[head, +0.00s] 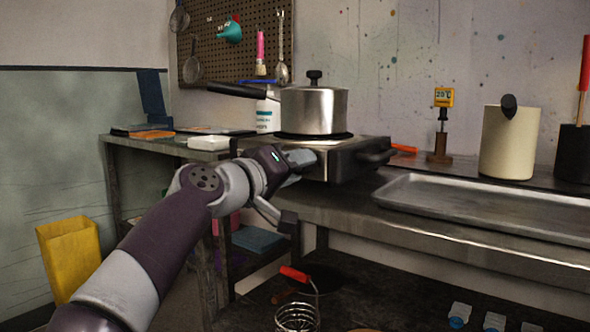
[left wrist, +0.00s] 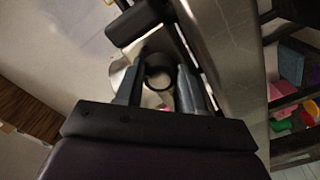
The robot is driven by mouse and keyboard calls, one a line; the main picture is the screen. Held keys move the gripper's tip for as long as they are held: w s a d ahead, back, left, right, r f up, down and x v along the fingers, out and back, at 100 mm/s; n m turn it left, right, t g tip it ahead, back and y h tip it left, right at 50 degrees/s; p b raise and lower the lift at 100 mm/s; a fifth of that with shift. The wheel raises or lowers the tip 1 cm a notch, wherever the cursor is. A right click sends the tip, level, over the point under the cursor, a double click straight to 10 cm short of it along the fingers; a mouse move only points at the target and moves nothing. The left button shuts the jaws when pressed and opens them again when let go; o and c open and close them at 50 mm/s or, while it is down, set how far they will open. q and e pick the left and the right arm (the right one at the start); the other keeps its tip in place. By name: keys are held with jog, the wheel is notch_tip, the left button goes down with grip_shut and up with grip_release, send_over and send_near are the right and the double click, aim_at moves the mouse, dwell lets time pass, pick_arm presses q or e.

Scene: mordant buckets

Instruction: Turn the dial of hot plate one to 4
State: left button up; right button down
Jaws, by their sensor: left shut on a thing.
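The hot plate (head: 345,160) is a metal box with a dark handle at its right end, standing at the bench edge. A lidded steel pot (head: 313,110) sits on it. My left gripper (head: 303,158) is at the front face of the hot plate. In the left wrist view my left gripper (left wrist: 160,80) has its two fingers on either side of the round dark dial (left wrist: 158,78) and is shut on it. In the head view the gripper covers the dial, and I cannot read its marks or setting. My right gripper is not in view.
A metal tray (head: 480,205) lies on the bench at right, with a cream pot (head: 510,142) behind it. A yellow display (head: 444,97) on a stand reads about 20 °C. A white bottle (head: 268,112) stands behind the hot plate. A yellow bin (head: 70,255) is at far left.

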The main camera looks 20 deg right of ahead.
pick_arm(q)
jog(key=shift+f, duration=0.1)
jog(key=o, duration=1)
jog(key=shift+o, duration=0.2)
jog(key=shift+s+a, duration=0.15)
jog(key=shift+a, duration=0.1)
jog(key=b+v, duration=0.2)
jog(key=v, duration=1)
jog(key=shift+b, duration=0.4)
jog(key=shift+s, duration=0.1)
